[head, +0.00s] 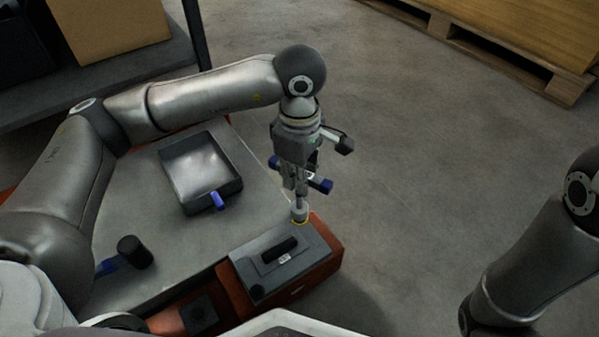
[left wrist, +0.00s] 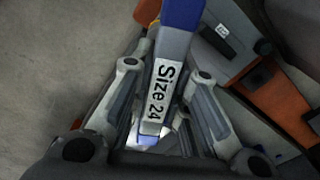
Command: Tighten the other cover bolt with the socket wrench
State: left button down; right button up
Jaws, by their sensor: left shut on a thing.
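My left gripper (head: 301,188) is shut on the socket wrench (head: 320,185), whose blue handle ends stick out on both sides. In the left wrist view the wrench (left wrist: 163,85) lies between the fingers, and its label reads "Size 24". The wrench's socket end (head: 299,213) points down at the far corner of the dark grey cover (head: 292,268), where a yellow ring shows. The bolt under it is hidden, and I cannot tell whether the socket is fully seated. A dark round spot, perhaps a bolt, (head: 257,292) shows at the cover's near left corner. My right gripper is out of view.
The cover sits on an orange block (head: 325,265) at the edge of the grey table (head: 262,212). A black-headed, blue-handled tool (head: 134,251) lies left. Open floor is to the right.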

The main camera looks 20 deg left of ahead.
pick_arm(q)
jog(key=n+p, duration=0.1)
jog(key=n, duration=0.3)
jog(key=shift+r, duration=0.1)
jog(key=shift+n+p, duration=0.45)
jog(key=shift+n, duration=1.35)
jog(key=shift+f, duration=0.2)
jog(key=shift+f+b, duration=0.6)
jog(key=shift+f, duration=0.1)
jog(key=m+b, duration=0.1)
jog(key=m, duration=0.2)
jog(key=shift+m, duration=0.3)
jog(key=m+b, duration=0.1)
jog(key=m, duration=0.3)
jog(key=shift+m+b, duration=0.3)
jog(key=shift+b, duration=0.1)
jog(key=shift+r+p, duration=0.1)
jog(key=shift+p, duration=0.2)
jog(key=c, duration=2.1)
grip_release()
jog(key=shift+n, duration=0.4)
grip_shut()
